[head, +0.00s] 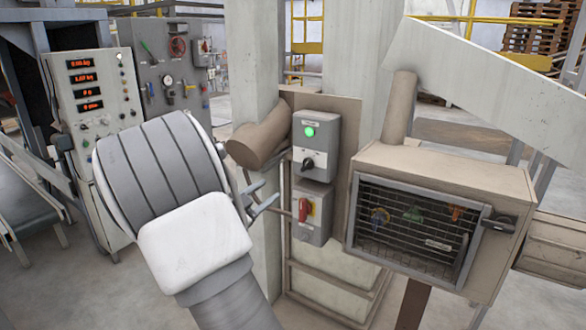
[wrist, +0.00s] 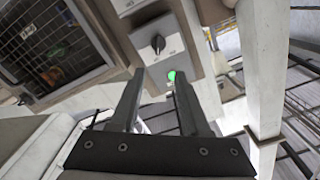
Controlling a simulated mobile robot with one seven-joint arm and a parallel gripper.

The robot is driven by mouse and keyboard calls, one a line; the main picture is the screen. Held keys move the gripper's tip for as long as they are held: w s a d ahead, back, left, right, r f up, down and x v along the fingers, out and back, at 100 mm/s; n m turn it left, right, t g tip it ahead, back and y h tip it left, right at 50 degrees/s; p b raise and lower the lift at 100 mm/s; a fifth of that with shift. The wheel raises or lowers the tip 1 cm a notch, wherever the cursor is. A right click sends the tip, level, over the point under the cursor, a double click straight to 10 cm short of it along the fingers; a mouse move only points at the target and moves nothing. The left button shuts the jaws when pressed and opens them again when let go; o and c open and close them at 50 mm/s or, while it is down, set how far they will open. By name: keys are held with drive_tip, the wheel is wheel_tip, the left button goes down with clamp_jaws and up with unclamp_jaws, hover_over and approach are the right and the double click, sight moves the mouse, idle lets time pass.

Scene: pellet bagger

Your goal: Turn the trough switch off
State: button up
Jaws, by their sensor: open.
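A grey switch box (head: 325,150) is mounted on a brown board on the post. It has a lit green lamp (head: 309,132) at the top and a black rotary knob (head: 308,164) below. Its label is too small to read, so I cannot confirm it is the trough switch. In the wrist view, upside down, the black knob (wrist: 158,44) shows beyond the fingertips and the green lamp (wrist: 172,76) shows between them. My gripper (head: 268,198) is open and empty, left of the box in the head view and apart from the knob. The knob's exact setting is unclear.
Below is a second grey box with a red-and-yellow switch (head: 304,210). A mesh-fronted cabinet (head: 420,230) with a black latch stands to the right. A brown pipe end (head: 258,146) juts out left of the switch box. A control panel (head: 92,100) stands far left.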

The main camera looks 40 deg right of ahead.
drive_tip(key=p, duration=0.2)
approach(305, 166)
drive_tip(key=x, duration=0.8)
drive_tip(key=shift+w+d, duration=0.2)
drive_tip(key=shift+d, duration=0.05)
clamp_jaws()
